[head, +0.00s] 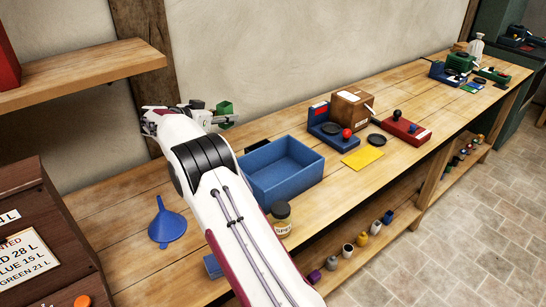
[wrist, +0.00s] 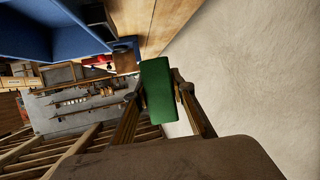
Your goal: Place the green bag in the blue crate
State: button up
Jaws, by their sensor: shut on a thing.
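The green bag (head: 225,108) is held up in the air near the wall, behind and to the left of the blue crate in the head view. My gripper (head: 217,116) is shut on it. In the wrist view the green bag (wrist: 157,90) sits between the two fingers of my gripper (wrist: 158,97). The blue crate (head: 290,190) stands on the bench, open at the top, and what shows of its inside is empty. My arm hides its left edge. In the wrist view the blue crate (wrist: 75,44) fills the upper left, apart from the bag.
A blue funnel (head: 166,224) and a labelled jar (head: 281,218) stand near the crate. To its right are a blue device (head: 328,130), a brown box (head: 352,109), a yellow sheet (head: 363,158) and a red device (head: 405,131). A wooden shelf (head: 85,75) juts out upper left.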

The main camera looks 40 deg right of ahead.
jog(key=s+d+r+n+t, duration=0.1)
jog(key=s+d+r, duration=0.3)
jog(key=s, duration=0.5)
jog(key=shift+s+d+r+n+t+y, duration=0.3)
jog(key=shift+s+d+r+t, duration=0.1)
jog(key=shift+d, duration=0.05)
dwell(0.4)
notch_tip(320, 180, down, 6)
dwell(0.5)
jog(key=shift+f, duration=0.15)
jog(key=shift+f, duration=1.85)
jog(key=shift+f, duration=0.6)
